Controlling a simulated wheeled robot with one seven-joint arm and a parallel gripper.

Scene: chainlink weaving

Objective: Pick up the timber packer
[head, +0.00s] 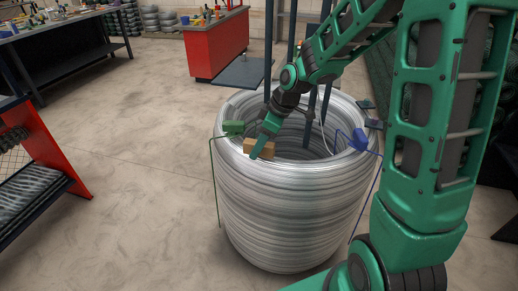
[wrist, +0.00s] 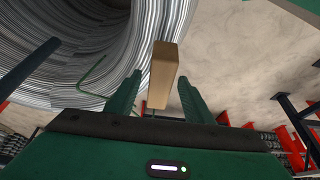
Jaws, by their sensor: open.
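The timber packer (head: 270,150) is a small tan wooden block on the near left rim of the large silver wire coil (head: 290,215). My gripper (head: 262,143) reaches down at the block from above, and one green finger covers part of it in the head view. In the wrist view the packer (wrist: 163,68) stands between and beyond the two fingertips of my gripper (wrist: 160,80). The fingers are apart, with a visible gap on each side of the block. Whether either finger touches it cannot be told.
A blue block (head: 360,140) with a blue wire sits to the right. Dark posts (head: 311,115) stand in the coil's hollow. Open floor (head: 130,130) lies to the left.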

